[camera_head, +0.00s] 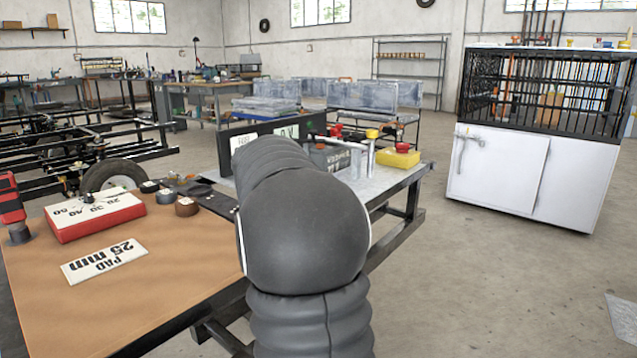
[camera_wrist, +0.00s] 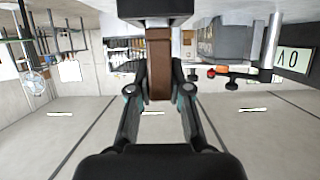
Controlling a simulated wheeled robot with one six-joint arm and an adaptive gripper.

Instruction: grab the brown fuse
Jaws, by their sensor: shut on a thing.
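The brown fuse (camera_wrist: 159,62) is a narrow brown block in the upper middle of the wrist view. My gripper (camera_wrist: 160,78) is shut on it, with one finger on each side. The fuse's upper end in the picture meets a dark block (camera_wrist: 155,8) at the top edge; I cannot tell whether they touch or only overlap in view. In the head view my own arm covers the gripper and the fuse.
In the head view, a grey box (camera_head: 331,157) and a yellow box (camera_head: 398,158) with a red top stand on the workbench (camera_head: 388,185) beyond my arm. A red-sided box (camera_head: 95,215) and a pad card (camera_head: 104,261) lie on the brown tabletop (camera_head: 165,275).

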